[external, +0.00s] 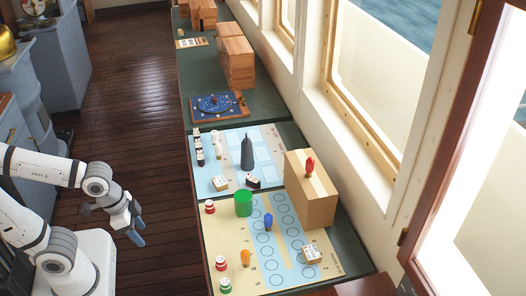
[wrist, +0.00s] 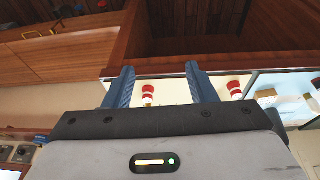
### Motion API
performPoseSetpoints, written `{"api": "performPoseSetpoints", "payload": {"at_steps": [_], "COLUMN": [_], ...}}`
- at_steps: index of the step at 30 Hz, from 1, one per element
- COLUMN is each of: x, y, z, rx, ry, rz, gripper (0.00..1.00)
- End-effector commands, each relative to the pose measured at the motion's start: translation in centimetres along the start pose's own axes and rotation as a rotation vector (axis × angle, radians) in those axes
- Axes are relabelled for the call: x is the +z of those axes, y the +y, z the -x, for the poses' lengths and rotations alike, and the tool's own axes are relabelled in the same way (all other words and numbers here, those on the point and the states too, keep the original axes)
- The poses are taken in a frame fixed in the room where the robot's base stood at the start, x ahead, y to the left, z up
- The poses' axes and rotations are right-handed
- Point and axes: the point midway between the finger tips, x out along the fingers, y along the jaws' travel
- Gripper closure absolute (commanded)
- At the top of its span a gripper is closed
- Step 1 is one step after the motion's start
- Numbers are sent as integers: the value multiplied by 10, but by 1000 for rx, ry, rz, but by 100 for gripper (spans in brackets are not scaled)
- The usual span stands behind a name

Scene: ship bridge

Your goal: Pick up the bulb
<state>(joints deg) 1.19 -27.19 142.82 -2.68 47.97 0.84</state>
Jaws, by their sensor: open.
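Several bulb-shaped pieces show in the external view. A red bulb (external: 310,167) stands on top of a cardboard box (external: 311,203). A blue bulb (external: 268,221) stands on the near game board (external: 290,284), and an orange bulb (external: 245,258) stands nearer its left side. I cannot tell which one the task means. My gripper (external: 138,239) hangs left of the table, over the floor, apart from all bulbs. In the wrist view my gripper (wrist: 160,68) is open, with nothing between its blue fingers. No bulb is clear there.
A green cylinder (external: 243,203) and red-and-white pieces (external: 221,263) stand on the board; one such piece (wrist: 148,94) also shows in the wrist view. A dark bottle-shaped object (external: 247,152) stands farther back. The windowed wall bounds the table's right. The wooden floor (external: 130,110) is clear.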

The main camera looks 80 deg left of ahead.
Motion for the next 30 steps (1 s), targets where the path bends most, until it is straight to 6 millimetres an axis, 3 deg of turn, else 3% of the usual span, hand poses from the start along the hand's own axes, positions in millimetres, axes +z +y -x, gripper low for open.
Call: {"api": "performPoseSetpoints", "payload": {"at_steps": [9, 15, 21, 30], "x": [-133, -201, -229, -217], "y": [89, 116, 116, 99], "z": [-43, -78, -117, -144], "rx": [212, 168, -47, -374], "ry": [353, 582, 756, 867], "rz": [64, 198, 326, 397], "gripper": [49, 49, 49, 49]}}
